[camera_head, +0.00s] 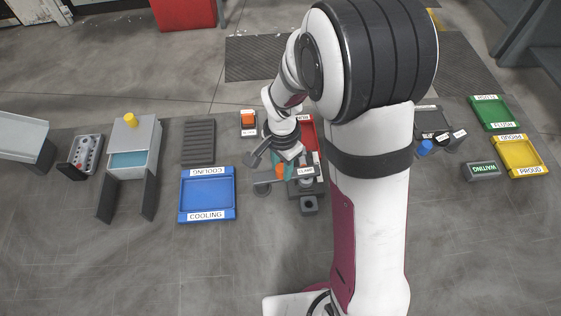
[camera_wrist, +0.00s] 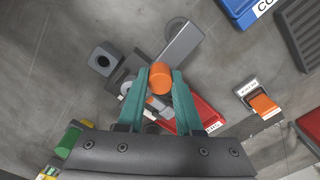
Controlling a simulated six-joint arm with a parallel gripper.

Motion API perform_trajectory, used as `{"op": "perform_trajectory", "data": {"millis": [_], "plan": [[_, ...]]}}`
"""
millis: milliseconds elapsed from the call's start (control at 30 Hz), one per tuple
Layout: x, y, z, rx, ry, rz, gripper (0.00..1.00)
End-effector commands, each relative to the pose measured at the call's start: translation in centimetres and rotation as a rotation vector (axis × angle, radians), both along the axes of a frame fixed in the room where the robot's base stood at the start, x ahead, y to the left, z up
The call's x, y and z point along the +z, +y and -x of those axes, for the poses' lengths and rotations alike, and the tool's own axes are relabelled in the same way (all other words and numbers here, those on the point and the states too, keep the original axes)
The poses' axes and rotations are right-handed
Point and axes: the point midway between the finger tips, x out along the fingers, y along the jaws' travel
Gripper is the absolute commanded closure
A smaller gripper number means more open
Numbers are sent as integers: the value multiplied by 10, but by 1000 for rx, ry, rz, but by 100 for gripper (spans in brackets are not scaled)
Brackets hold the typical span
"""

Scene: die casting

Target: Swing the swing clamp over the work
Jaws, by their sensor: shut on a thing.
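My gripper (camera_wrist: 161,92) has its two teal fingers closed around the orange knob (camera_wrist: 160,76) of the swing clamp. In the head view, my gripper (camera_head: 281,168) is low over the bench, with the orange knob (camera_head: 281,172) between its fingers. The swing clamp's grey arm (camera_wrist: 182,43) runs from near the knob up and right in the wrist view. In the head view the clamp arm (camera_head: 263,176) points left of the fixture (camera_head: 307,188) beside the CLAMP label (camera_head: 306,170). The fixture centre is partly hidden by my fingers, so the work cannot be made out clearly.
A grey block with a round hole (camera_wrist: 105,58) stands beside the fixture. A red tray (camera_wrist: 208,117) lies close behind the fingers. An orange switch box (camera_head: 248,119), a blue COOLING tray (camera_head: 208,185) and a dark slatted rack (camera_head: 199,142) are to the left. Floor in front is clear.

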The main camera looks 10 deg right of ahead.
Motion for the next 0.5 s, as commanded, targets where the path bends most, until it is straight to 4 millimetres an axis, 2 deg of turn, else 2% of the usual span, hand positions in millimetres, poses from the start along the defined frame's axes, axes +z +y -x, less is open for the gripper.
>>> {"op": "perform_trajectory", "data": {"millis": [500], "plan": [[0,0,5,-72,3,1,100]]}}
